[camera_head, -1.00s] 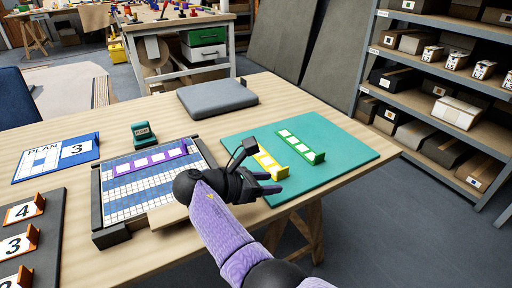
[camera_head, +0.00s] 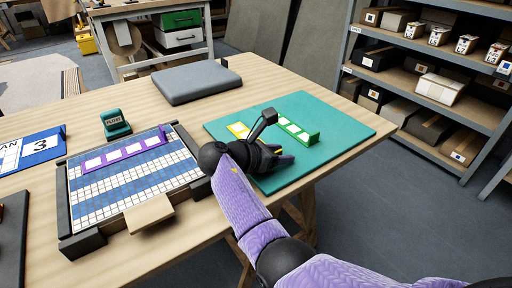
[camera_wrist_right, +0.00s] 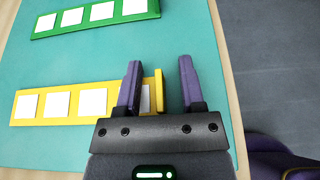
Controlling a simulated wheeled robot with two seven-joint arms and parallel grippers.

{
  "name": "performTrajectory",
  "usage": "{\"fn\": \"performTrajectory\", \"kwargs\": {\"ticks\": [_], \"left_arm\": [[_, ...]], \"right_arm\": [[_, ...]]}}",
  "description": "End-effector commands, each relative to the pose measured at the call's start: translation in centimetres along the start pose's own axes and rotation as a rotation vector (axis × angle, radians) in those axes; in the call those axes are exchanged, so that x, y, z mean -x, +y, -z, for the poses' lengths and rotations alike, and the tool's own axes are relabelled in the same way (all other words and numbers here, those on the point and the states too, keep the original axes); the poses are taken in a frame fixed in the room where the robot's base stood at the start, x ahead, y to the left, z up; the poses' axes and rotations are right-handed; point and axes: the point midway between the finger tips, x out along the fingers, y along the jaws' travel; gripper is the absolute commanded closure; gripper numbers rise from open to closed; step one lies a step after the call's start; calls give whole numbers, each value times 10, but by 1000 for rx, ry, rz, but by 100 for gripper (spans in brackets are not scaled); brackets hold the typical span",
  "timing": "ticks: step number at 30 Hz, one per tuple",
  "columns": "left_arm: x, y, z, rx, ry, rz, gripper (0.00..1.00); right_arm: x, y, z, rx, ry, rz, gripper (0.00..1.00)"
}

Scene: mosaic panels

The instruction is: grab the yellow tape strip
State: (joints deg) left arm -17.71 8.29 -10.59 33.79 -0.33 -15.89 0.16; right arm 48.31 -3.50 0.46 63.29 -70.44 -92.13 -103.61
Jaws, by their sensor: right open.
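The yellow tape strip (camera_head: 238,131), with white squares on it, lies on the teal mat (camera_head: 345,125) in the head view, partly hidden by my right gripper (camera_head: 284,155). In the right wrist view the strip (camera_wrist_right: 75,104) runs from the left to the gripper. My right gripper (camera_wrist_right: 160,64) is open there, with its purple fingers apart above the mat. The strip's raised right end shows between the two fingers, and the left finger covers part of the strip. I cannot tell whether a finger touches it. My left gripper is not in view.
A green strip (camera_head: 298,131) lies on the mat beyond the yellow one; it also shows in the wrist view (camera_wrist_right: 72,27). A grid panel (camera_head: 130,195) with a purple strip (camera_head: 122,153) is at left. A grey pad (camera_head: 196,84) lies behind. The mat's right part is clear.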

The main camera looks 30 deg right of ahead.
Motion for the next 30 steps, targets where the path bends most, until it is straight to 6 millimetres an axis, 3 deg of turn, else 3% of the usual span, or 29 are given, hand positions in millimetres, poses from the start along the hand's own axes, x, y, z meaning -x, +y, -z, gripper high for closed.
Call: {"fn": "performTrajectory", "kwargs": {"ticks": [1,6,8,22,26,30], "left_arm": [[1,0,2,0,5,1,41],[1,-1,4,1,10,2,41],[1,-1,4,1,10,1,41],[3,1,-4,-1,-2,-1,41],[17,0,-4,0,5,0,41],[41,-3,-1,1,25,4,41]], "right_arm": [[0,0,-1,0,0,0,54],[1,0,-1,0,0,0,90],[1,0,0,0,0,0,100],[2,0,-4,-2,0,-1,100],[11,0,-24,-6,-1,-3,100],[26,0,-60,-9,0,-3,100]]}}
